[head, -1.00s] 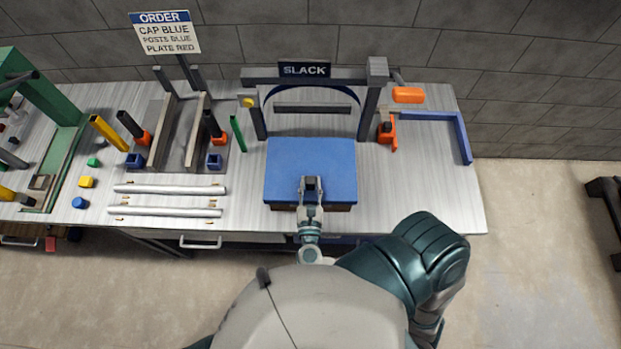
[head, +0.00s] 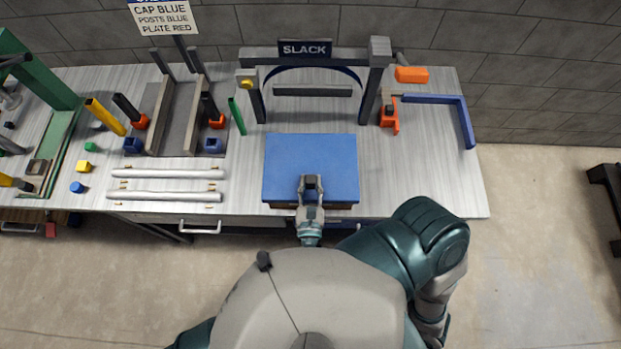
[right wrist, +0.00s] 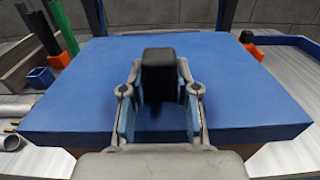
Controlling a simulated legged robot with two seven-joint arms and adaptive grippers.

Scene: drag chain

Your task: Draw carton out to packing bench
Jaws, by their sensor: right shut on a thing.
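The carton (head: 310,160) is a low box with a flat blue top and brown sides. It lies on the bench in front of the gantry marked SLACK, close to the bench's near edge. The exact contact is hidden. My left gripper is not in view.
The grey gantry (head: 375,80) stands behind the carton. An orange clamp (head: 390,112) and blue angle bar (head: 465,125) lie right. White tubes (head: 165,196), a green strip (head: 237,115) and a channel fixture (head: 175,140) stand left. The bench (head: 425,175) is bare right of the carton.

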